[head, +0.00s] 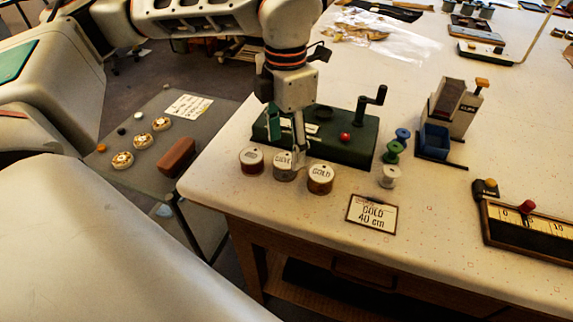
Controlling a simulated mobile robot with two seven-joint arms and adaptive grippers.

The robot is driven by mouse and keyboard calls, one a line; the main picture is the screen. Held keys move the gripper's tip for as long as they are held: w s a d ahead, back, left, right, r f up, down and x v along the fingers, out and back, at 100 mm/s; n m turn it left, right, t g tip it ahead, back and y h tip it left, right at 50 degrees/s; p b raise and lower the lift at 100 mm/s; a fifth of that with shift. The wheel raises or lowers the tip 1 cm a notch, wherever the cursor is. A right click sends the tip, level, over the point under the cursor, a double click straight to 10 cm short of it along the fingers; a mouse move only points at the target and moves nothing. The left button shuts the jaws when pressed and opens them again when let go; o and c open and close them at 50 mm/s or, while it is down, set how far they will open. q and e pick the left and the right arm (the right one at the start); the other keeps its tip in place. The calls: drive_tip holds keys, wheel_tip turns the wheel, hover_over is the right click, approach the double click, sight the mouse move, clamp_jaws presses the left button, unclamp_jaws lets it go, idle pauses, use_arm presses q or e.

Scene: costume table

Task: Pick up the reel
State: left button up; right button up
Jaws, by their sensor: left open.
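Three round reels with pale labelled tops stand in a row near the table's front left: a dark red one (251,161), a silver-grey one (284,167) and a gold one (320,179) marked "GOLD". A card (371,214) reading "GOLD 40 cm" lies to their right. My left gripper (297,148) comes down from above, pointing at the table. Its fingertips are at the silver-grey reel and partly cover it. I cannot tell whether they touch it. The jaws are open. My right gripper is out of view.
A green winder (345,142) with a black crank stands just behind the reels. Small blue, green and white spools (392,152) stand to the right. A dispenser (450,118) and a measuring rule (530,230) are further right. A lower side table (150,145) is at left.

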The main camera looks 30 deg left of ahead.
sight(285, 160)
use_arm(q)
wheel_tip(285, 160, down, 5)
drive_tip(key=shift+w+a+f, duration=0.1)
drive_tip(key=shift+f, duration=0.1)
drive_tip(key=c, duration=1.2)
